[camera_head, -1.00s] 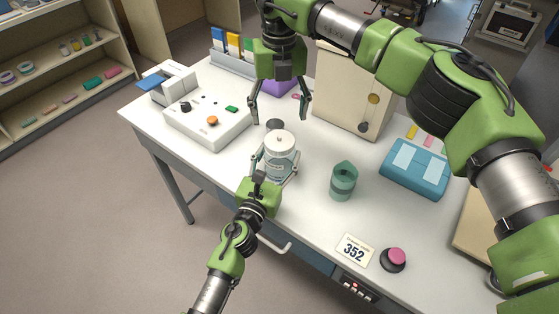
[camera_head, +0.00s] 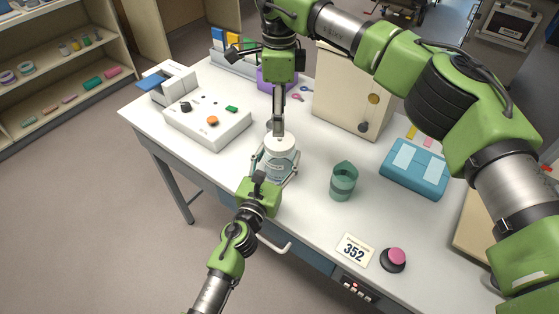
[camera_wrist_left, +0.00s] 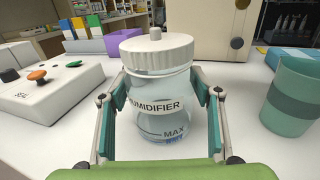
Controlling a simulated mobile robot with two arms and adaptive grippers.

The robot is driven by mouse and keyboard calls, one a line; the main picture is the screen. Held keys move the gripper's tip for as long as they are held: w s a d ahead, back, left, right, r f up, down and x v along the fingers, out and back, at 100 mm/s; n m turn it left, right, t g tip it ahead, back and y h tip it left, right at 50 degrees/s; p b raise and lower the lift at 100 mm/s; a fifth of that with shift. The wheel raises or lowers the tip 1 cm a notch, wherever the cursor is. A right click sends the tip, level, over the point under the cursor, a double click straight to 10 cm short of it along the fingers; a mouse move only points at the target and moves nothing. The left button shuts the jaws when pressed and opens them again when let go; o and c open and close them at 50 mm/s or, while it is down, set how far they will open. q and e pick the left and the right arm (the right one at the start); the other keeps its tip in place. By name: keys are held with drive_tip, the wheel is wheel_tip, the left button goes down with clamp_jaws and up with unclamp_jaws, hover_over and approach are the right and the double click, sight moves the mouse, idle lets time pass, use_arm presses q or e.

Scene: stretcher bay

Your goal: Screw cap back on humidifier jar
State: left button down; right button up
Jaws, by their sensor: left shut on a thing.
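The clear humidifier jar (camera_head: 278,172) stands upright on the desk, with its label facing the left wrist camera (camera_wrist_left: 158,112). Its white ribbed cap (camera_head: 281,144) sits on the jar's mouth and looks level in the left wrist view (camera_wrist_left: 157,54). How tightly it is threaded cannot be seen. My left gripper (camera_head: 273,165) is shut around the jar body, one finger on each side. My right gripper (camera_head: 278,130) points down just above and behind the cap. Its fingers line up edge-on, so the gap between them is hidden.
A green cup (camera_head: 343,182) stands right of the jar. A white control box (camera_head: 208,122) is to the left. A beige cabinet (camera_head: 345,95), purple box (camera_head: 270,80) and blue case (camera_head: 415,168) stand farther back.

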sight(279, 140)
drive_tip(key=n, duration=0.7)
drive_tip(key=shift+n, duration=0.3)
drive_tip(key=n, duration=0.3)
drive_tip(key=shift+n, duration=0.3)
drive_tip(key=n, duration=0.4)
drive_tip(key=shift+n, duration=0.4)
drive_tip(key=shift+f, duration=4.05)
